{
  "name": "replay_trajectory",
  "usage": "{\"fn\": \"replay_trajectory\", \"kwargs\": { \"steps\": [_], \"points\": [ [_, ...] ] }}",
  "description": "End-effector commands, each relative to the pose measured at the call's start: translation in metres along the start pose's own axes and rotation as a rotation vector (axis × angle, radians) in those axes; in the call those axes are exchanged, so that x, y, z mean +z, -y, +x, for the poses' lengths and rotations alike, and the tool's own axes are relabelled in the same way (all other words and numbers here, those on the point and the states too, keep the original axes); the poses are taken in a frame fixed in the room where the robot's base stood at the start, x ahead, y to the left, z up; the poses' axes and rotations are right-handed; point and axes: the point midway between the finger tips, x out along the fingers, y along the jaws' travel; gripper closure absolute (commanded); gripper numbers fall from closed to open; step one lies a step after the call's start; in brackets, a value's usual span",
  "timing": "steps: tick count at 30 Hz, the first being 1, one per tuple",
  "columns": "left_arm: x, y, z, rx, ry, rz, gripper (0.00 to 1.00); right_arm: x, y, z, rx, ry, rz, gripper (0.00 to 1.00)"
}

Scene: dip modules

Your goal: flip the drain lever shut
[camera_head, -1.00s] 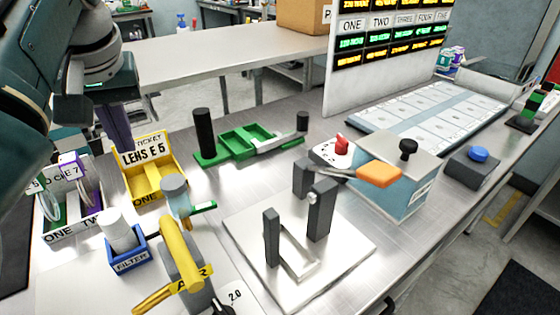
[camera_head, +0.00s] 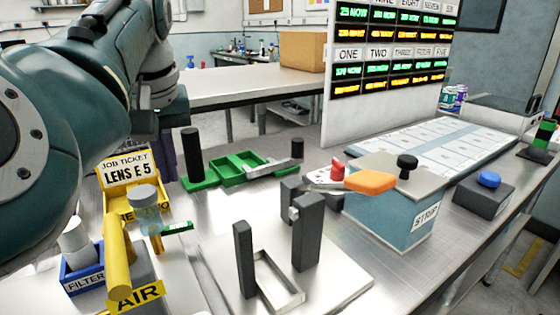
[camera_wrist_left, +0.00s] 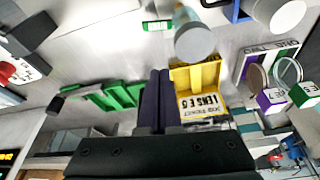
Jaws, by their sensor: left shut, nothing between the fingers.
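The clear filter bowl (camera_head: 146,212) stands beside a yellow handle (camera_head: 117,255) marked AIR. A small green lever-like tab (camera_head: 178,228) sticks out to the right from below the bowl. It looks like the drain lever, but no label confirms this. In the left wrist view the tab (camera_wrist_left: 157,25) lies at the top, with the grey-topped bowl (camera_wrist_left: 194,42) beside it. My left gripper (camera_head: 167,158) hangs beyond the bowl, behind the yellow ticket holder, partly hidden by my arm. Its dark fingers (camera_wrist_left: 155,75) are shut and empty, apart from the tab. My right gripper is not in view.
The yellow ticket holder (camera_head: 128,170) and green tray (camera_head: 240,168) stand near my left gripper. A blue FILTER holder (camera_head: 84,281) is at the left. A grey two-post fixture (camera_head: 306,232) and the STRIP box (camera_head: 395,218) with an orange handle (camera_head: 370,182) stand right.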

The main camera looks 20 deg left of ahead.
Motion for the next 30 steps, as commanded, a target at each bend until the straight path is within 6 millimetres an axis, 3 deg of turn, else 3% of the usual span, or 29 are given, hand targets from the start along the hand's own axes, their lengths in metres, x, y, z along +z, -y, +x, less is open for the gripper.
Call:
{"fn": "replay_trajectory", "kwargs": {
  "steps": [6,15,21,30],
  "points": [
    [0.002,0.001,0.045,-0.003,0.004,0.001,1.00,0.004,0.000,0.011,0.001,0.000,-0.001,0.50],
    [0.002,0.001,0.091,0.000,0.003,-0.001,1.00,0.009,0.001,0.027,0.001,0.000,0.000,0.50],
    [0.018,0.000,0.073,0.001,0.001,-0.001,1.00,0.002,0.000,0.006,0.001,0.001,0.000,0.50],
    [0.036,0.000,0.067,0.001,0.001,0.000,1.00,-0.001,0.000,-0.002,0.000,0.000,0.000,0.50]
  ]
}}
